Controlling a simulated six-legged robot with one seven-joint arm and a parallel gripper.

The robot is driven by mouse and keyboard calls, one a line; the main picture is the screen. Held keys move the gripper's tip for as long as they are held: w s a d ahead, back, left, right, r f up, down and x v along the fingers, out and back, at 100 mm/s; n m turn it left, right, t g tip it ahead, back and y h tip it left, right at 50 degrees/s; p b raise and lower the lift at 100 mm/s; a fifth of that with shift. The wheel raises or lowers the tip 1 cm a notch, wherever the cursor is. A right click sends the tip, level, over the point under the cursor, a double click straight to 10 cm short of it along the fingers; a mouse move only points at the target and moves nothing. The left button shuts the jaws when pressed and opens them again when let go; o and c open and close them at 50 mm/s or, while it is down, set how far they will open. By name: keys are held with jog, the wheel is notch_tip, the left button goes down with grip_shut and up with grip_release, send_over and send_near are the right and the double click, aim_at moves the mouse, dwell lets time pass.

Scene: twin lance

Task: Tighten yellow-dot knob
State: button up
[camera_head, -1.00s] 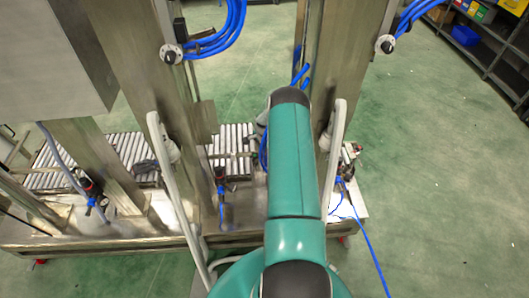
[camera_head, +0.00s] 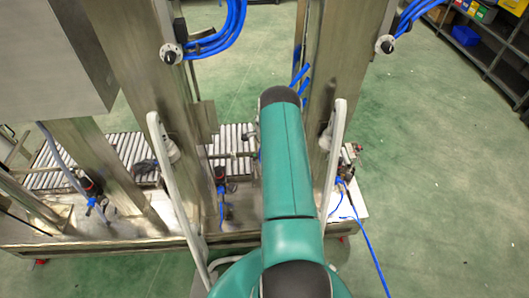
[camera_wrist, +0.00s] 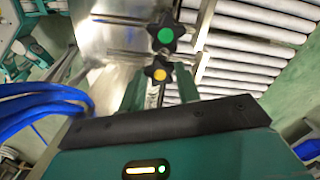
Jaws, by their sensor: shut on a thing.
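The yellow-dot knob (camera_wrist: 160,74) is a dark star-shaped knob with a yellow centre, at the middle of the wrist view. My gripper (camera_wrist: 159,80) has one green finger on each side of it and is shut on it. A similar dark star knob with a green dot (camera_wrist: 166,36) is just beyond it, apart from the fingers. In the head view my arm covers the gripper, and neither knob can be made out.
A roller conveyor (camera_wrist: 245,45) lies right of the knobs, and a shiny metal plate (camera_wrist: 110,35) lies left. Blue hoses (camera_wrist: 40,108) run at the wrist view's left. In the head view steel posts (camera_head: 135,70) stand left and right of my arm.

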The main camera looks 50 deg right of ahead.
jog(key=shift+m, duration=1.7)
jog(key=o, duration=1)
notch_tip(320, 180, up, 14)
jog(key=shift+f, duration=0.1)
jog(key=shift+a, duration=0.1)
